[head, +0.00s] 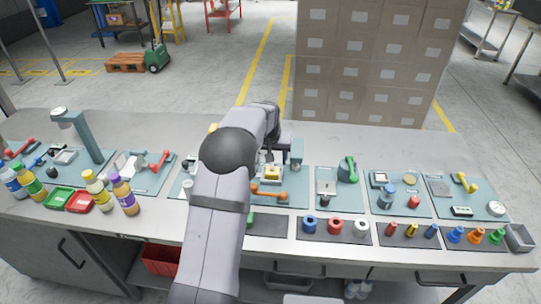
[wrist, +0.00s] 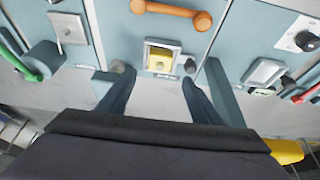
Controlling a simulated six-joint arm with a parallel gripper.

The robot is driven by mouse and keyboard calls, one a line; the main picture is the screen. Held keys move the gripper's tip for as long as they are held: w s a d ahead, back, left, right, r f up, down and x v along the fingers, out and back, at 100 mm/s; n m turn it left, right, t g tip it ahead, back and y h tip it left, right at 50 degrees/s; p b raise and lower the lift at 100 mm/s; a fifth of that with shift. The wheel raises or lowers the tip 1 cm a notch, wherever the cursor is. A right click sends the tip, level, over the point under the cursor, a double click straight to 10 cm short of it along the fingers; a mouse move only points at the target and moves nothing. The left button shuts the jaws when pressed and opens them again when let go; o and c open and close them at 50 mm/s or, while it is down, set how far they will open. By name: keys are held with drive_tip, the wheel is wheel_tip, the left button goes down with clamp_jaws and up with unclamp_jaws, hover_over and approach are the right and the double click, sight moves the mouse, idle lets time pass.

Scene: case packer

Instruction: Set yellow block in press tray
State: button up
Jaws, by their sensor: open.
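The yellow block (head: 271,172) sits at the press station, beyond the orange handle. In the wrist view the yellow block (wrist: 159,61) lies inside the light frame of a small square tray (wrist: 149,45), which looks like the press tray. My gripper (wrist: 157,80) is open and empty, with one dark finger on each side of the picture's middle. The block lies between and just past the fingertips, with no visible contact. In the head view my arm hides much of the gripper and part of the station.
An orange handle (wrist: 171,12) lies just past the tray. A teal press post (head: 296,155) stands right of the block. Other stations with a green-handled tool (head: 348,170), colored rings and bottles (head: 123,195) line the bench. The bench's back strip is mostly clear.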

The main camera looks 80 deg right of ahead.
drive_tip(key=shift+b+v, duration=0.4)
drive_tip(key=shift+v, duration=1.7)
